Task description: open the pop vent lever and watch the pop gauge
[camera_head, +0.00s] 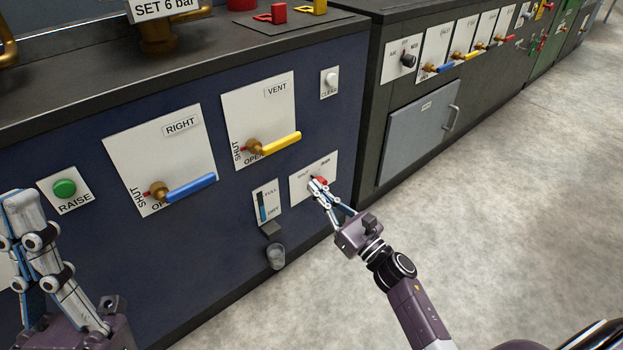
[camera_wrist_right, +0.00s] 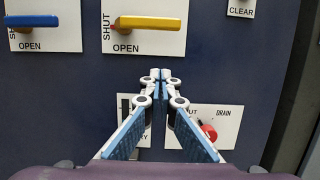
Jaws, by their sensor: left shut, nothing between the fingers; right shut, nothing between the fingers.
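The yellow lever (camera_head: 275,144) sits on a white plate marked VENT, with SHUT at its left and OPEN below it. Its handle points right, and it also shows level in the right wrist view (camera_wrist_right: 150,22). No plate reading "pop" and no gauge dial can be made out. My right gripper (camera_head: 316,184) is shut and empty in front of the plate with the red drain handle (camera_head: 321,181). In the right wrist view its fingertips (camera_wrist_right: 160,76) lie below the yellow lever, left of the red handle (camera_wrist_right: 208,131). My left gripper (camera_head: 18,202) is shut and empty at the lower left.
A blue lever (camera_head: 190,187) on the RIGHT plate and a green RAISE button (camera_head: 64,188) are to the left. A CLEAR button (camera_head: 332,79) is at upper right. A FULL/DRY level strip (camera_head: 262,206) sits beside the drain plate. Floor (camera_head: 500,210) is open at right.

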